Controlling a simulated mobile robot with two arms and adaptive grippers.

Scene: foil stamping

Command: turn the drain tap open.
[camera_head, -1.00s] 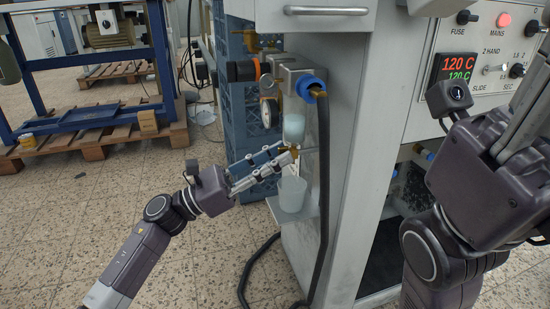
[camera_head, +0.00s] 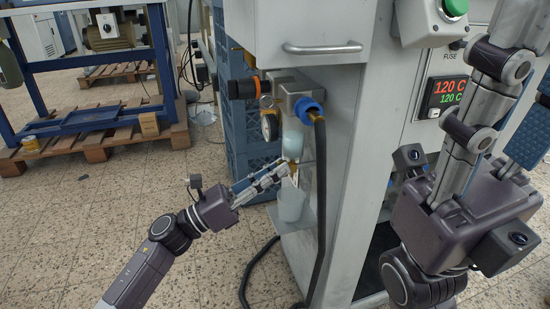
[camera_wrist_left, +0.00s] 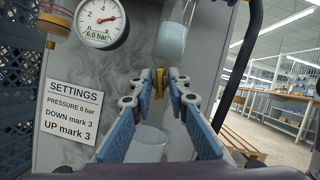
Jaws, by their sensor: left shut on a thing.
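The drain tap is a small brass-yellow piece (camera_wrist_left: 158,83) under the clear filter bowl (camera_wrist_left: 176,35). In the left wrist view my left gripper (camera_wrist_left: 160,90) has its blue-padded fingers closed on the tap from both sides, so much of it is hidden. In the head view the left gripper (camera_head: 284,167) reaches in from the left, its tips just below the bowl (camera_head: 292,138). A translucent cup (camera_head: 291,205) stands on a small shelf below. My right gripper (camera_head: 522,100) is close to the head camera at the right, its fingers spread and empty, partly out of frame.
A pressure gauge (camera_head: 269,125) and a blue fitting with a black hose (camera_head: 320,180) sit beside the bowl. The machine cabinet (camera_head: 345,200) stands behind. Blue crates (camera_head: 250,130) stand left of it. Open tiled floor lies at the left.

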